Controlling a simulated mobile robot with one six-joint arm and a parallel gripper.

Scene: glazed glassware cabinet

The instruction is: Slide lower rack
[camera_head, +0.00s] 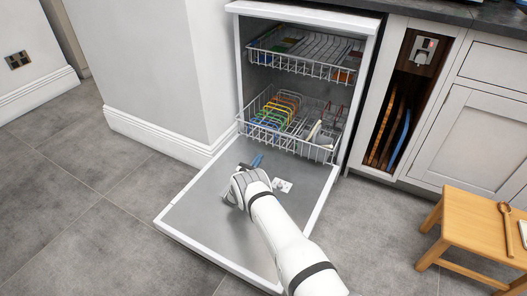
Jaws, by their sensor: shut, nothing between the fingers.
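The lower rack (286,121) is a white wire rack in the lower part of the open dishwasher. Its front edge stands at the mouth of the tub, above the back end of the lowered door (208,213). It holds coloured plates (277,112) on the left and a grey basket (318,146) at the front right. My gripper (255,160) is above the door, a little below and in front of the rack's front edge. Its fingers look closed and empty. They appear apart from the rack, though the exact gap is hard to judge.
The upper rack (304,55) is inside above the lower one. A white wall (150,70) stands close on the left. Cabinets (485,130) and a wooden stool (470,214) are on the right. The tiled floor (80,215) at left is clear.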

